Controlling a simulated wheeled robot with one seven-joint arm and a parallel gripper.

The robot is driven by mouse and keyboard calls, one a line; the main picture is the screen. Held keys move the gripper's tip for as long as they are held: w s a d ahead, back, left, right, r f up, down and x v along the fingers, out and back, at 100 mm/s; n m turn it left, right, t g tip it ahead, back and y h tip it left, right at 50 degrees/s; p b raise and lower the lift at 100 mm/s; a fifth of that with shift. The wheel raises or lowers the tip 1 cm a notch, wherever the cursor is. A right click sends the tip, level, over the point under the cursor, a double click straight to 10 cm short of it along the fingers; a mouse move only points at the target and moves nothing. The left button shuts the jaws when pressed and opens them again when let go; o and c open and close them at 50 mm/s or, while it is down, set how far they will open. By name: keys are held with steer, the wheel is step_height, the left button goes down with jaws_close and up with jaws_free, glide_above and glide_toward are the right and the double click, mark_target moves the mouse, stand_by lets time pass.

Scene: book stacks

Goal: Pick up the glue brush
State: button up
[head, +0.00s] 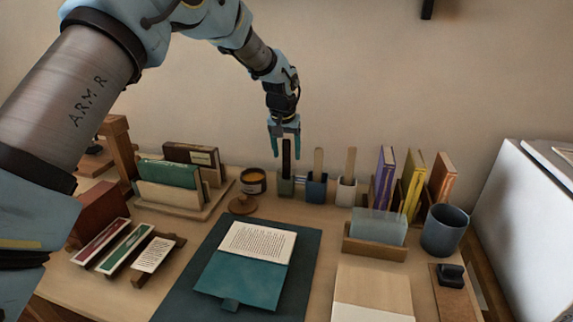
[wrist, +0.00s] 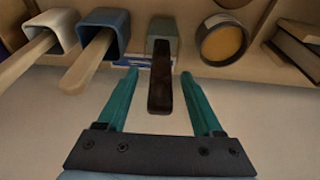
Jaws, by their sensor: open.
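A dark brown handle (head: 286,158) stands upright in a grey-green cup (head: 286,187); the brush end is hidden, so I cannot tell for sure that it is the glue brush. My gripper (head: 284,127) points down above this cup, fingers open. In the wrist view, the dark handle (wrist: 161,85) shows between the two fingers of my gripper (wrist: 159,75), with space on both sides. Two pale wooden handles stand beside it, one in a blue cup (head: 317,191) and one in a white cup (head: 346,194).
A jar with amber contents (head: 253,181) stands left of the cups. Upright books (head: 384,178) stand to their right, near a dark blue mug (head: 445,230). A teal-covered book (head: 240,280) lies on a dark mat in front. The wall is close behind.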

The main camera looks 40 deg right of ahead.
mark_target(287, 161)
steer(key=p+x, duration=0.1)
steer(key=x, duration=0.3)
steer(key=shift+f, duration=0.15)
steer(key=shift+a, duration=0.1)
steer(key=shift+c, duration=0.3)
jaws_close()
